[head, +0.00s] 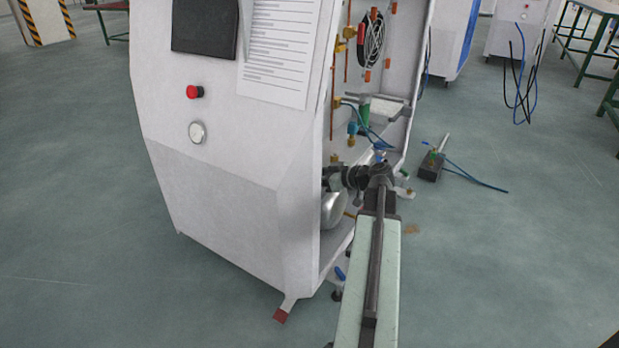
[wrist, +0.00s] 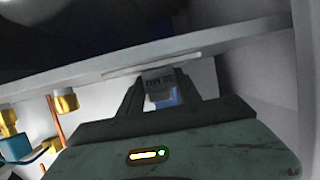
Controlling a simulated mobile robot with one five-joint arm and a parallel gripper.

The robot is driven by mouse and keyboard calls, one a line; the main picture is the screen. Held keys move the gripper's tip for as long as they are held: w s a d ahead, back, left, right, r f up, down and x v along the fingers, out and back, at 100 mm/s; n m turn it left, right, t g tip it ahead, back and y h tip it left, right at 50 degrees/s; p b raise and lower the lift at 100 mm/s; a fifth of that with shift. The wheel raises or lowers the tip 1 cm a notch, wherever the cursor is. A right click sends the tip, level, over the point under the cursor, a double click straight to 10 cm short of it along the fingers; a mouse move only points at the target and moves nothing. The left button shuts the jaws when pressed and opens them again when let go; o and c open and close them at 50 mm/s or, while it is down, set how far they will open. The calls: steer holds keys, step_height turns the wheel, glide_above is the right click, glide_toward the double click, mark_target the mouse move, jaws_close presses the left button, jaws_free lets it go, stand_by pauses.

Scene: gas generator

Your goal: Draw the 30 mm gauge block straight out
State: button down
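The gauge block (wrist: 158,82) shows in the wrist view as a small grey block with dark lettering, seen upside down. It sits right below the pale edge of a shelf (wrist: 225,44). A small blue patch shows at its lower right. My gripper (wrist: 163,88) has one dark finger on either side of the block. The fingertips are close to its sides, but I cannot tell whether they touch it. In the head view my gripper's end is inside the open side of the white cabinet (head: 232,210), hidden behind my arm, and the block cannot be made out.
A brass fitting (wrist: 66,103) and an orange pipe are left of the gripper in the wrist view. The cabinet's opening holds pipes and a silver cylinder (head: 333,212) near my arm. A dark box (head: 431,168) with a blue cable lies on the floor at right.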

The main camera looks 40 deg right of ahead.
steer(key=s+d, duration=0.2)
steer(key=s, duration=0.6)
steer(key=shift+s, duration=0.35)
steer(key=shift+d, duration=0.1)
